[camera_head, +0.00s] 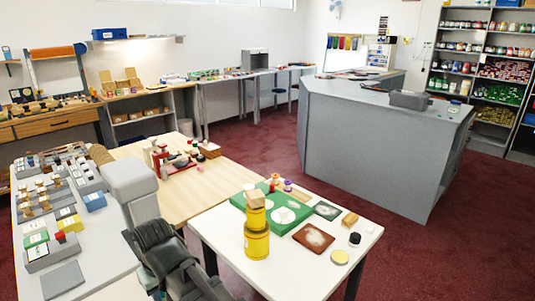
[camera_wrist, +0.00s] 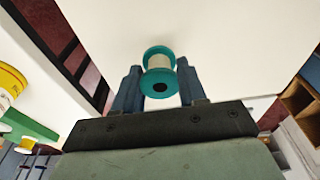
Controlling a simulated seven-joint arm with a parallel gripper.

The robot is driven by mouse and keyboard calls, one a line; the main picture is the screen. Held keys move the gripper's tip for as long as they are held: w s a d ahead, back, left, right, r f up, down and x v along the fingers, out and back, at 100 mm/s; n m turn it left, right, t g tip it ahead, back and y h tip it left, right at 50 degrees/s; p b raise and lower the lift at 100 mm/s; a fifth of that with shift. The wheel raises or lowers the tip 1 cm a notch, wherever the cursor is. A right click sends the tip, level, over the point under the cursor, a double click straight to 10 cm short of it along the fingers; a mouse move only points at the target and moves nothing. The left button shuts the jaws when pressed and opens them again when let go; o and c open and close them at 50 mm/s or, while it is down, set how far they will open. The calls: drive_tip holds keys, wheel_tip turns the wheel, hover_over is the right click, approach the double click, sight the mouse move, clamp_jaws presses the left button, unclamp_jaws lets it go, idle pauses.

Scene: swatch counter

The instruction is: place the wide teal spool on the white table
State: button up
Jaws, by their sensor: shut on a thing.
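The wide teal spool (camera_wrist: 159,86) shows in the wrist view, with teal flanges, a pale core and a dark centre hole. My gripper (camera_wrist: 159,74) is shut on it, one finger on each side. A broad pale surface lies behind the spool; how far away it is I cannot tell. In the head view the white table (camera_head: 265,272) stands at the lower right. My dark arm is at the bottom, left of that table. The spool and fingertips cannot be made out in the head view.
On the white table are a yellow container (camera_head: 257,240) topped by a wooden block, a green board (camera_head: 287,218), a brown coaster (camera_head: 313,238) and small pieces. Its front part is bare. A wooden table (camera_head: 190,200) adjoins behind; a pale counter with grey trays (camera_head: 62,250) stands left.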

drive_tip(key=w+d+m, duration=0.2)
drive_tip(key=w+d, duration=0.4)
drive_tip(key=d, duration=0.4)
drive_tip(key=w+d+m, duration=0.3)
drive_tip(key=w+d, duration=0.4)
drive_tip(key=d, duration=0.2)
drive_tip(key=w+d+m, duration=0.2)
drive_tip(key=d, duration=0.9)
drive_tip(key=w+d+r+m+h, duration=0.1)
drive_tip(key=w+d+m, duration=0.1)
drive_tip(key=d, duration=1)
drive_tip(key=shift+d+r+t, duration=0.15)
drive_tip(key=shift+t, duration=0.15)
drive_tip(key=shift+w, duration=0.1)
